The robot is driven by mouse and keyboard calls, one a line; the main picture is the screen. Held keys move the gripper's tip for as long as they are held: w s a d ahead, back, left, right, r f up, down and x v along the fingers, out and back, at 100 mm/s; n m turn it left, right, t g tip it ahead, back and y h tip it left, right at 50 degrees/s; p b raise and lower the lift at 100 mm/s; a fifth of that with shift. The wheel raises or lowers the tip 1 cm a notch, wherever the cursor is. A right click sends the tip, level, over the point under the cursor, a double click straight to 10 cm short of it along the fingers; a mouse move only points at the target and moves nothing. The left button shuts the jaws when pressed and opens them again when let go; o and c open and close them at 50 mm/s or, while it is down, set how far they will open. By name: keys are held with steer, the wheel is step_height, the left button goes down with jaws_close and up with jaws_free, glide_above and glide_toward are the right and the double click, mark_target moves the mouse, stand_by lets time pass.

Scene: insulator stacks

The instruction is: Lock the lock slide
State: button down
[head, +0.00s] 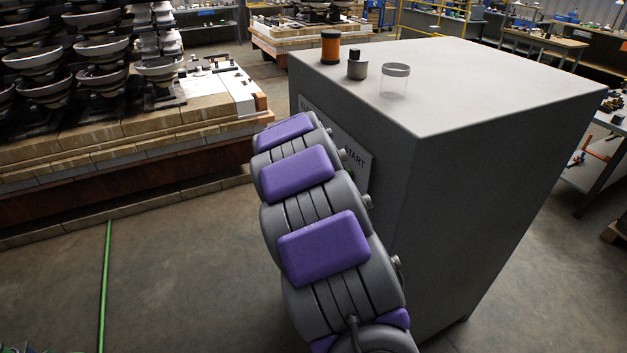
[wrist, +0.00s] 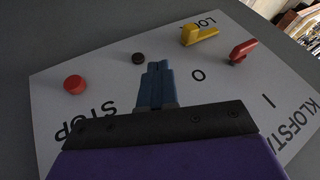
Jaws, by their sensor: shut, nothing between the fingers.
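In the wrist view my gripper (wrist: 154,72) is shut and empty, its blue fingers together over the white control panel (wrist: 60,105). A yellow L-shaped piece (wrist: 199,35), which looks like the lock slide, sits on the panel ahead and right of the fingertips, beside lettering that begins "LO". The fingers appear apart from it. A red lever (wrist: 243,50) is to its right, near the marks O and I. A dark round knob (wrist: 138,57) is just left of the fingertips. A red button (wrist: 74,84) is farther left, near "STOP". In the head view my arm hides the gripper and most of the panel.
The panel is on the side of a grey cabinet (head: 480,190). Pallets with dark insulator stacks (head: 100,50) are at the left. The floor between is open.

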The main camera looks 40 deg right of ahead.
steer(key=s+a+r+n+g+y, duration=0.15)
steer(key=s+a+n, duration=0.25)
steer(key=s+a, duration=0.6)
steer(key=s+a+r+n+g+y, duration=0.1)
steer(key=s+a+r+n+y, duration=0.15)
steer(key=s+a+n, duration=0.5)
steer(key=s+a+n+g+y, duration=0.1)
steer(key=s+a+n, duration=0.3)
steer(key=s+a, duration=0.4)
steer(key=s+a+f+n+g, duration=0.1)
steer(key=s+a+n+g, duration=0.2)
steer(key=s+a, duration=0.6)
steer(key=s+n, duration=0.1)
steer(key=s, duration=0.4)
steer(key=shift+s+y, duration=0.15)
steer(key=shift+y, duration=0.25)
steer(key=shift+d, duration=0.15)
